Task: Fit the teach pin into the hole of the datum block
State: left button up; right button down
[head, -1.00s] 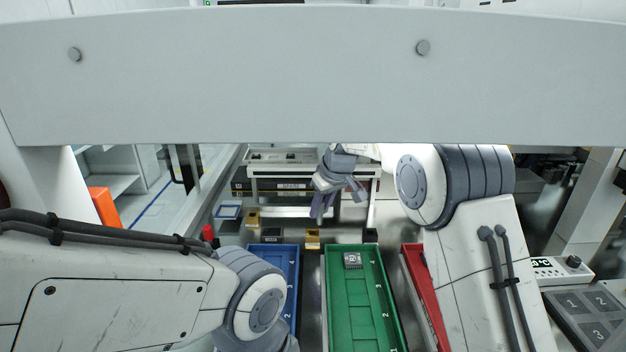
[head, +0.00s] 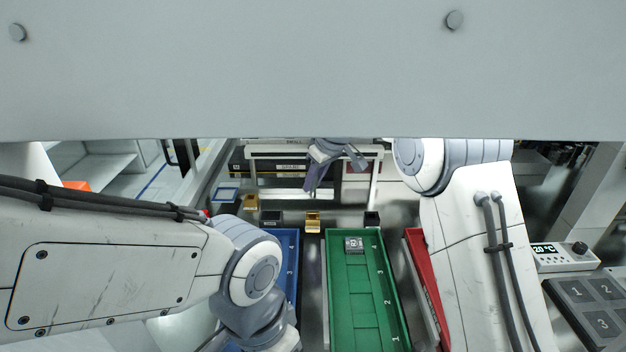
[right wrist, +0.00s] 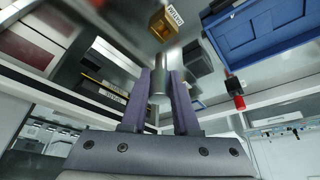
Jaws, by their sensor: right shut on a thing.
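My right gripper (right wrist: 162,78) has purple fingers, shut on a grey metal cylinder, the teach pin (right wrist: 158,84), in the right wrist view. In the head view the same gripper (head: 324,176) hangs beyond the trays, and the pin cannot be made out there. A gold block (right wrist: 165,24) with a small white label, apparently the datum block, lies ahead of the fingertips, apart from the pin. It seems to be the gold block (head: 313,222) between the blue and green trays in the head view. Its hole is not clear. My left arm shows, but its gripper does not.
A dark block (head: 270,218) and another gold block (head: 251,201) stand near the datum block. A red knob (right wrist: 239,102) stands nearby.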

aim_at(315, 195)
pick_arm(q)
jog(key=shift+f+b, duration=1.6)
jog(key=shift+f, duration=0.2)
pick_arm(e)
jog(key=shift+f, duration=2.5)
pick_arm(q)
jog(key=shift+r, duration=0.15)
jog(key=shift+f, duration=0.2)
pick_arm(e)
jog(key=shift+f, duration=0.2)
pick_arm(q)
jog(key=shift+f, duration=0.2)
pick_arm(e)
jog(key=shift+f, duration=0.3)
pick_arm(q)
jog(key=shift+f+b, duration=0.75)
jog(key=shift+b, duration=0.25)
pick_arm(e)
jog(key=shift+f, duration=1.05)
jog(key=c, duration=0.6)
grip_release()
